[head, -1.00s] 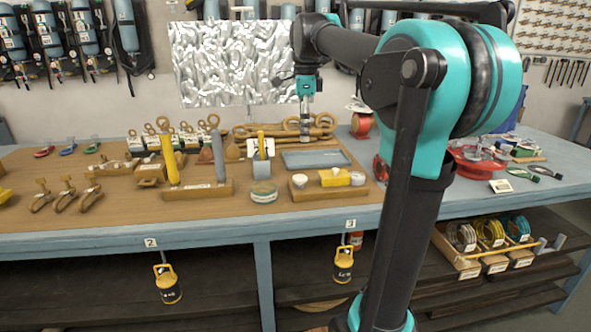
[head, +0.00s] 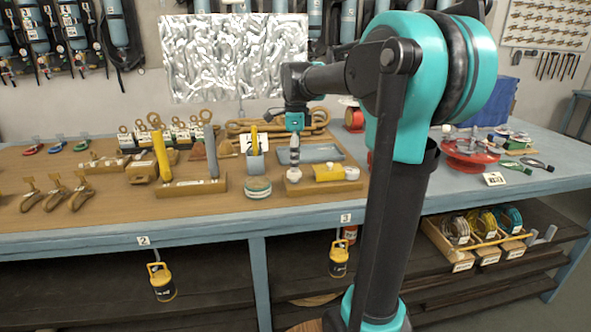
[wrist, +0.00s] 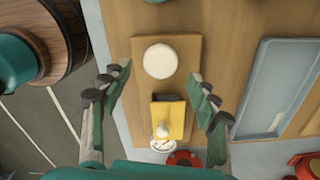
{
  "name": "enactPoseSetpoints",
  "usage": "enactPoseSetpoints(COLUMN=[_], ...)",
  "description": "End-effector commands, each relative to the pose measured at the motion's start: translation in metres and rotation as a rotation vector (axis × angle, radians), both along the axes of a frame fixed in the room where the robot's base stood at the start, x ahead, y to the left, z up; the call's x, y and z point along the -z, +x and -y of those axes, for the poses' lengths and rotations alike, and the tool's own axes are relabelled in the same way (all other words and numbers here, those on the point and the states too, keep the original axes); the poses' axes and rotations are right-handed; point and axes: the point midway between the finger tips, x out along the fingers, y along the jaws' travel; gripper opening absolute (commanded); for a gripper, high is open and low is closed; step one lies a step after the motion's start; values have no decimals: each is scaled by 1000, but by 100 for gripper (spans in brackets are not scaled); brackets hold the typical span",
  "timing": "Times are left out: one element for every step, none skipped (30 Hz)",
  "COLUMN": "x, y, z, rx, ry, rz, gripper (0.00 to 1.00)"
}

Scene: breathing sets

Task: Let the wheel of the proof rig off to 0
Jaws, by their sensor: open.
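The proof rig is a wooden base (head: 322,188) with a yellow block (head: 328,173) on it, near the bench's front edge. A round white wheel (head: 294,175) is at its left end. In the wrist view the white wheel (wrist: 160,61) lies beyond the yellow block (wrist: 176,121), and a small white dial (wrist: 162,145) is at the near end. Its reading is too small to make out. My gripper (head: 294,160) points down just above the wheel. In the wrist view my gripper (wrist: 154,84) has its fingers wide apart, with nothing between them.
A grey tray (head: 322,152) lies behind the rig. A round tin (head: 257,188) and a blue-grey holder (head: 254,163) stand to its left. A red reel (head: 470,152) is at the right. A yellow canister (head: 338,260) hangs below the bench edge.

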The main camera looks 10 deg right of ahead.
Motion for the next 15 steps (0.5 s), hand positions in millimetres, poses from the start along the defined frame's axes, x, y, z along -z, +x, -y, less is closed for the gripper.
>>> enactPoseSetpoints(x=[8, 13, 18, 21, 24, 27, 29, 31, 33, 34, 34, 35, 35, 35, 35], y=[0, 0, 0, 0, 0, 0, 0, 0, 0, 0, 0, 0, 0, 0, 0], z=[0, 0, 0, 0, 0, 0, 0, 0, 0, 0, 0, 0, 0, 0, 0], rx=[0, 0, 0, 0, 0, 0, 0, 0, 0, 0, 0, 0, 0, 0, 0], ry=[0, 0, 0, 0, 0, 0, 0, 0, 0, 0, 0, 0, 0, 0, 0], rz=[0, 0, 0, 0, 0, 0, 0, 0, 0, 0, 0, 0, 0, 0, 0], gripper=[61, 61, 61, 61, 61, 61, 61, 61, 61, 61, 61, 61, 61, 61, 61])
